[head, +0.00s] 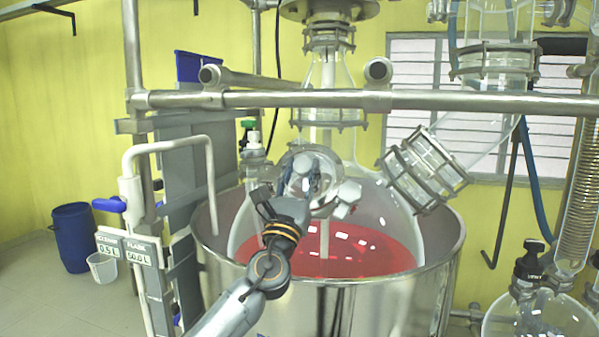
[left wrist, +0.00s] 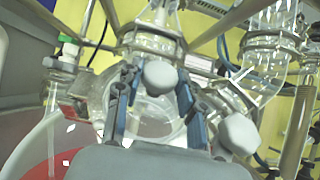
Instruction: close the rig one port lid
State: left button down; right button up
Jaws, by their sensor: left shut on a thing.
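The rig one port lid (head: 297,160) is a clear round glass piece with a metallic-looking edge, above the big glass vessel (head: 395,215) of red liquid. My left gripper (head: 318,180) reaches it from the front left and partly hides it. In the left wrist view, the two dark-blue fingers of my left gripper (left wrist: 156,88) stand on either side of a grey knob (left wrist: 160,77), shut on the lid at its knob. A second pale knob (head: 350,192) sits to the right, and shows in the left wrist view (left wrist: 238,133). Whether the lid touches its port is hard to tell.
A steel bath (head: 380,308) surrounds the vessel. A horizontal metal rail (head: 440,102) crosses above the arm. A grey post with panels (head: 180,180) stands at left, and a clamped glass joint (head: 425,170) at right. A blue drum (head: 73,238) is on the far-left floor.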

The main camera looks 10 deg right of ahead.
pick_arm(q)
jog(key=shift+f, duration=0.1)
jog(key=c, duration=0.9)
grip_release()
jog(key=shift+c, duration=0.2)
jog(key=shift+o, duration=0.5)
jog(key=shift+w+d, duration=0.1)
jog(key=shift+d, duration=0.05)
jog(key=shift+f, duration=0.1)
jog(key=v, duration=1.2)
